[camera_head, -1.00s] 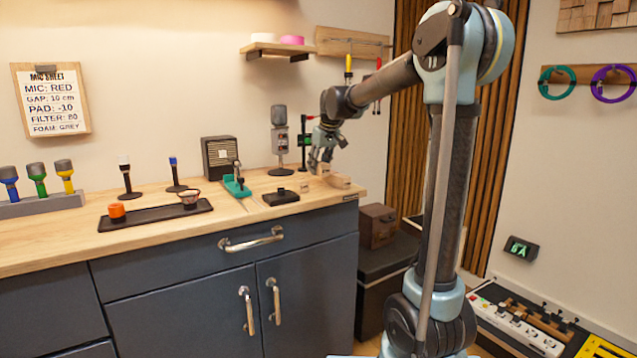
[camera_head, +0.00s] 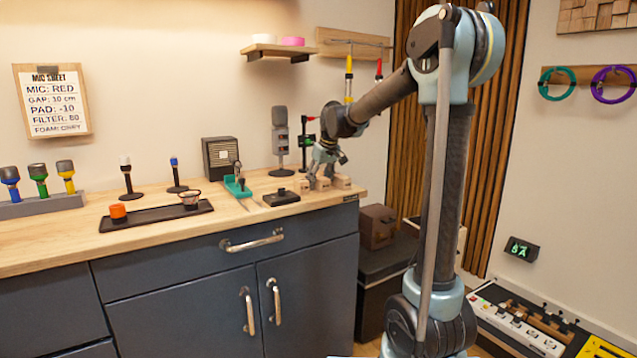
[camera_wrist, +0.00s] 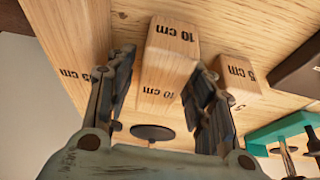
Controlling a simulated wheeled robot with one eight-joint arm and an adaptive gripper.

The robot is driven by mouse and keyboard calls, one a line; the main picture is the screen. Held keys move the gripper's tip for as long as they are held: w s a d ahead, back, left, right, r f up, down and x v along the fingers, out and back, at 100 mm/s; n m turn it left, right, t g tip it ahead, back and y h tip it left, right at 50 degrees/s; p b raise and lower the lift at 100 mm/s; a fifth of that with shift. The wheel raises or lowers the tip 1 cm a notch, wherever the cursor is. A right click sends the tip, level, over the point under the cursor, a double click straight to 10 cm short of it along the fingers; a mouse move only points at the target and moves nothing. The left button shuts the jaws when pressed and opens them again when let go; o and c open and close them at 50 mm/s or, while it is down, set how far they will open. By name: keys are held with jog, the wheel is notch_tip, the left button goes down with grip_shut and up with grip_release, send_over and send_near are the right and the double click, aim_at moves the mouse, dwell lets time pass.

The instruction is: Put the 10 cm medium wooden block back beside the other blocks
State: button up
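The 10 cm wooden block (camera_wrist: 168,62) stands between my fingers in the wrist view, its lettering showing on two faces. In the head view it is the middle block (camera_head: 323,184) of a short row on the wooden counter. My gripper (camera_wrist: 163,75) is low over it, one finger on each side. The fingers look open, with a narrow gap at the left; the right finger overlaps the block's edge. A 15 cm block (camera_wrist: 72,40) is at the left and a 5 cm block (camera_wrist: 238,74) at the right in the wrist view.
A black pedal-like box (camera_head: 281,197) and a teal stand (camera_head: 237,186) are left of the row. A microphone (camera_head: 280,135) stands behind. The counter's right edge (camera_head: 362,190) is close to the row.

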dwell(0.3)
jog(key=v, duration=1.2)
jog(key=s+d+f+m, duration=0.1)
jog(key=s+d+f, duration=0.3)
jog(key=s+d, duration=0.15)
jog(key=s+d+f+m+h, duration=0.1)
jog(key=s+d+f, duration=0.25)
jog(key=s, duration=0.35)
jog(key=s+d+f+m, duration=0.1)
jog(key=s+d+f, duration=0.35)
jog(key=s, duration=0.25)
jog(key=s+d+f+m, duration=0.1)
jog(key=s+d+f, duration=0.3)
jog(key=s+f, duration=0.4)
jog(key=s+d+f+m+g+h, duration=0.1)
jog(key=s+d+f+m, duration=0.1)
jog(key=s+f, duration=0.6)
jog(key=shift+s+d+f+m+g+h, duration=0.2)
jog(key=shift+s+d+m+g+h, duration=0.1)
jog(key=shift+s+d, duration=0.5)
jog(key=shift+w, duration=0.15)
